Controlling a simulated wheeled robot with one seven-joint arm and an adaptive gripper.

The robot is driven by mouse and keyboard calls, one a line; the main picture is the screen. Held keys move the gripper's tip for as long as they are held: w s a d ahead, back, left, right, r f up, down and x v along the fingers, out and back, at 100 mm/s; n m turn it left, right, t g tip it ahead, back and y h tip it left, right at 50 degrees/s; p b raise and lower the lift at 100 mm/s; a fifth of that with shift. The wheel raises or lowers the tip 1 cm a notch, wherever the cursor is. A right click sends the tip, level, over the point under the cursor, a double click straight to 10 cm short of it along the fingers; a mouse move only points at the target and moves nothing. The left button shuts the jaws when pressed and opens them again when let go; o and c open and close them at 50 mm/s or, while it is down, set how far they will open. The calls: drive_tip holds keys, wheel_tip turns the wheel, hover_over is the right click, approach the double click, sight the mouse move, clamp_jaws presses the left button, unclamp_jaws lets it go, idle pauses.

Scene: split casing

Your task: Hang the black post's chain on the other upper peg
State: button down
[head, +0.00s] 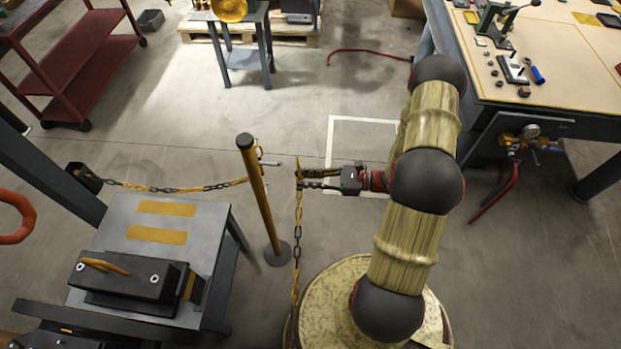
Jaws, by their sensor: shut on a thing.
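A yellow post with a black cap (259,195) stands upright on a round dark base. Small pegs (268,163) stick out to the right near its top. A yellow and black chain (210,186) runs from a small black piece (84,177) at the left to the post's upper part. My gripper (305,179) is right of the post, apart from it, and shut on the upper end of a second yellow and black chain (296,238). This chain hangs straight down beside my base, and its lower end is hidden. I cannot make out which piece is the black post.
A grey table (216,225) with a black casing part (125,278) stands at the lower left. A workbench (560,60) with tools is at the upper right. A red cart (85,60) stands at the upper left. Floor beyond the post is clear.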

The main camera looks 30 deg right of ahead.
sight(297, 179)
drive_tip(key=shift+x, duration=1.5)
drive_tip(key=shift+w+f, duration=0.1)
drive_tip(key=shift+w, duration=0.05)
drive_tip(key=shift+w+a, duration=0.25)
drive_tip(key=shift+a, duration=0.2)
drive_tip(key=shift+w+a, duration=0.1)
drive_tip(key=shift+a, duration=0.05)
drive_tip(key=shift+x, duration=1.6)
drive_tip(key=shift+w+f, duration=0.1)
drive_tip(key=shift+f, duration=0.1)
drive_tip(key=shift+w+a+f, duration=0.25)
drive_tip(key=shift+w+a, duration=0.05)
drive_tip(key=shift+a, duration=0.1)
drive_tip(key=shift+a+f, duration=0.1)
drive_tip(key=shift+f, duration=0.05)
